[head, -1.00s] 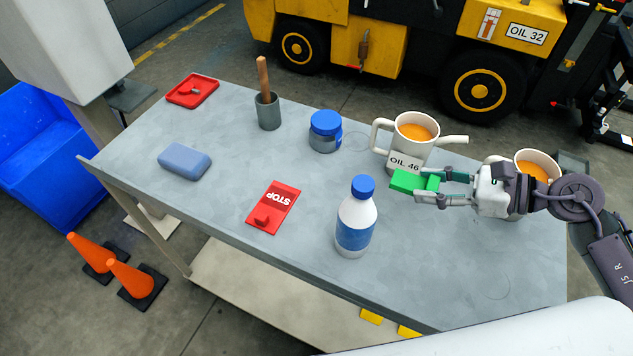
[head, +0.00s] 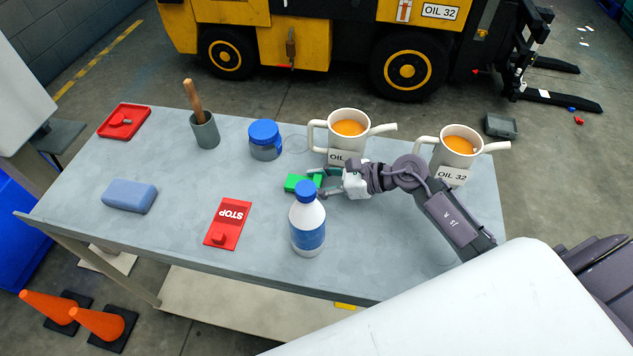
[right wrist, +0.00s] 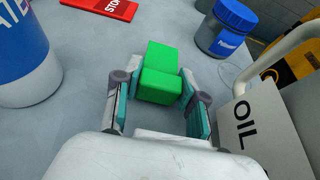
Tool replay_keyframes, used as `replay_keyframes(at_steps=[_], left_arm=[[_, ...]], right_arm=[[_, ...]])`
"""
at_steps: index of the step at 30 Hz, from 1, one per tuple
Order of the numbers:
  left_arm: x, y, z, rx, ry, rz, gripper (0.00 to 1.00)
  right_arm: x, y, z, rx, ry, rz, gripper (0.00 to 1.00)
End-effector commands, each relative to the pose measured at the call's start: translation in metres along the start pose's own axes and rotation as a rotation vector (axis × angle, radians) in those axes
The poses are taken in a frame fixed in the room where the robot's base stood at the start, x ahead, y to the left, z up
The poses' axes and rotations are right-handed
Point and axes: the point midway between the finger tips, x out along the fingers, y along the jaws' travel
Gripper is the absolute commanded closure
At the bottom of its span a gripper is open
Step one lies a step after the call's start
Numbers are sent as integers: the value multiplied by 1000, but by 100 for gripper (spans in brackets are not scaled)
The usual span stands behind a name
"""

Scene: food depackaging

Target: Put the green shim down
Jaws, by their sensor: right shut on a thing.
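The green shim (head: 295,183) is a small bright green block with a step in it. My right gripper (head: 321,181) is shut on it, just behind the white bottle. In the right wrist view the shim (right wrist: 160,74) sits between the two fingers, low over the grey tabletop. I cannot tell whether its underside touches the table. My left gripper is not in view.
A white bottle with a blue cap (head: 307,222) stands close in front. An oil jug (head: 347,127), a blue-lidded jar (head: 264,140) and another oil jug (head: 457,147) stand behind. A red STOP plate (head: 228,224) lies left. The grey table (head: 170,180) is bare between.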

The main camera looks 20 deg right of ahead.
Motion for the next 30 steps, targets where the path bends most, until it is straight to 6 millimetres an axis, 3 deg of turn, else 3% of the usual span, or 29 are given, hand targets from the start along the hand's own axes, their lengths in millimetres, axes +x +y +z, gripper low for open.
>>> replay_keyframes(at_steps=[14,15,19,30], left_arm=[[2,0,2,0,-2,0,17],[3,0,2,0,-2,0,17],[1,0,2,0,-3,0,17],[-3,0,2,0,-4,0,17]], right_arm=[[5,0,-14,-1,-2,-1,100],[5,0,-14,-1,-1,-1,57],[5,0,-13,0,-1,-1,36],[3,0,-9,0,-2,-1,34]])
